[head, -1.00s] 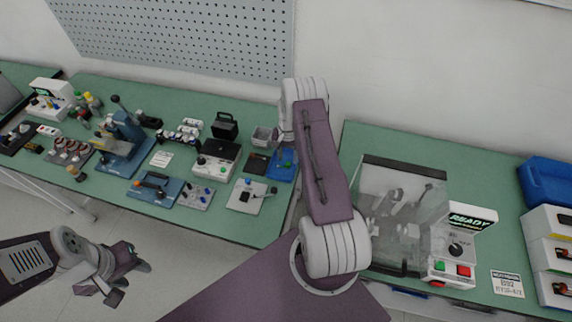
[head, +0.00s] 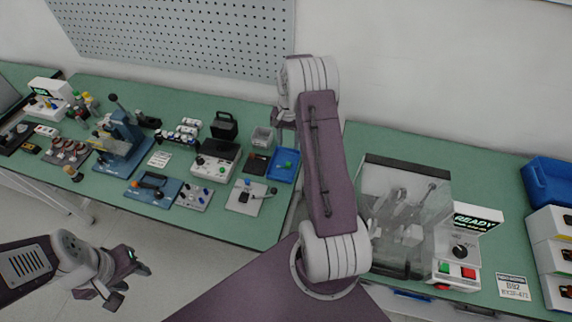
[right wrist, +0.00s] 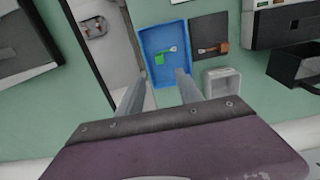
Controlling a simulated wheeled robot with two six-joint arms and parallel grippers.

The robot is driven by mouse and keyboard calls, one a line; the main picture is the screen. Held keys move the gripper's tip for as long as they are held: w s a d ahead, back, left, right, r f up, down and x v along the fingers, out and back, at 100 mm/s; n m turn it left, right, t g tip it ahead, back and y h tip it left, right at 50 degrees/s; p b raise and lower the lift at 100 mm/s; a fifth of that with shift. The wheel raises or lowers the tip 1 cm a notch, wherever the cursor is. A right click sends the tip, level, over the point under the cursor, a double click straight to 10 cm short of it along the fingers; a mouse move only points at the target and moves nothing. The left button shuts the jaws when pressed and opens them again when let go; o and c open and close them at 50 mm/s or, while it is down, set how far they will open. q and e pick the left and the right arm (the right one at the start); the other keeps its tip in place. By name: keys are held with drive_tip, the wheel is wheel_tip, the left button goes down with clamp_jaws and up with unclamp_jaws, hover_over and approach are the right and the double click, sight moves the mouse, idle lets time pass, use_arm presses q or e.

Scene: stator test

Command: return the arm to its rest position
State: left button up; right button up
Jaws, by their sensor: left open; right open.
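My right arm (head: 325,165) stands up through the middle of the head view, its wrist end at the top. My right gripper is mostly hidden behind the wrist in the head view. In the right wrist view its two fingers (right wrist: 160,80) are apart with nothing between them, above the bench near a blue tray (right wrist: 163,42). A small green-ended item (right wrist: 160,58) lies in that tray. My left gripper (head: 126,278) is open and empty at the lower left, over the floor in front of the bench.
The left green bench holds a blue press (head: 122,140), a black-topped box (head: 216,158) and a grey bin (head: 262,137). On the right bench stand a clear-covered tester (head: 405,205) reading READY and a blue bin (head: 548,182). A pegboard (head: 180,32) is behind.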

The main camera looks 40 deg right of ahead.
drive_tip(key=w+a+r+n+t, duration=0.1)
drive_tip(key=w+a+r+n, duration=0.1)
drive_tip(key=w+a+r, duration=0.3)
drive_tip(key=s+a+r+n+b, duration=0.1)
drive_tip(key=s+a+r, duration=0.2)
drive_tip(key=a, duration=0.2)
drive_tip(key=s+a+r+n, duration=0.1)
drive_tip(key=s+a+r, duration=0.15)
drive_tip(key=a, duration=0.25)
drive_tip(key=s+a+f+n, duration=0.2)
drive_tip(key=s+a+n, duration=0.1)
drive_tip(key=s, duration=0.5)
drive_tip(key=s+a+f+n, duration=0.1)
drive_tip(key=s+a+n, duration=0.2)
drive_tip(key=s, duration=0.5)
drive_tip(key=shift+s+f, duration=0.4)
drive_tip(key=shift+s+d, duration=0.1)
